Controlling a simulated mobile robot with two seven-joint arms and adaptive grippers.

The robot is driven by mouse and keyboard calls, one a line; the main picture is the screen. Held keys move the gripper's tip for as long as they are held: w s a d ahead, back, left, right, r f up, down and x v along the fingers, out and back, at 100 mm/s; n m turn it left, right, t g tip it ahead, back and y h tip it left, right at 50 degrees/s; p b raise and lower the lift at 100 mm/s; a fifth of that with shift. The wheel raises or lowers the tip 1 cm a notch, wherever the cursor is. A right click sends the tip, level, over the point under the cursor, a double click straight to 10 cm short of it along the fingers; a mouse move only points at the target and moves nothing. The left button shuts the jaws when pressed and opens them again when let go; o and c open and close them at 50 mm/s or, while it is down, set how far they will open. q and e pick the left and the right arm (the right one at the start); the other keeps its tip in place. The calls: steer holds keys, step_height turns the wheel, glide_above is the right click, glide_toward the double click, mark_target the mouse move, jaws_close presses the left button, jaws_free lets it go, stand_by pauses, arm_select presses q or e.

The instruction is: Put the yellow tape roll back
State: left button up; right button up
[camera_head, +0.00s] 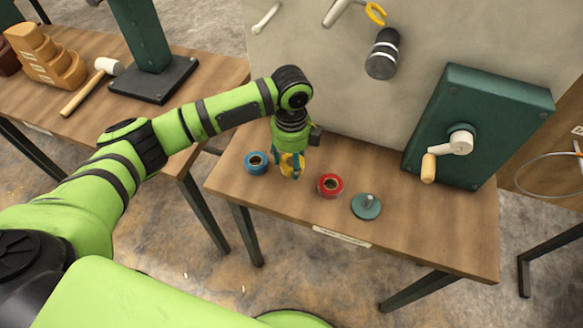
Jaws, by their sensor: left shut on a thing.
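The yellow tape roll (287,167) is in my left gripper (291,165), low over the wooden table (440,237) or on it; I cannot tell if it touches. The gripper is shut on it and partly hides it. A blue tape roll (256,163) lies on the table just to the left. A red tape roll (330,186) lies to the right. A round green base with a short upright peg (366,206) stands further right, with no roll on it. My right gripper is not in view.
A green panel with a crank (480,125) stands at the table's right. A grey board with hung tools (340,65) rises behind. Another table at left holds a white-headed mallet (92,85) and a green stand (150,75). The table's front right is clear.

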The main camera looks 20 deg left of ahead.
mark_target(291, 170)
arm_select(q)
step_height(291, 170, down, 4)
steer(key=shift+s+d+r, duration=0.1)
steer(key=shift+r, duration=0.05)
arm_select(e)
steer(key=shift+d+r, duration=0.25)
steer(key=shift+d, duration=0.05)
arm_select(q)
steer(key=shift+f, duration=0.25)
steer(key=o, duration=1.3)
steer(key=shift+f, duration=0.1)
step_height(291, 170, up, 12)
steer(key=shift+r+b, duration=0.25)
steer(key=shift+b, duration=0.35)
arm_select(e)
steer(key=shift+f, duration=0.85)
arm_select(q)
steer(key=shift+f, duration=0.1)
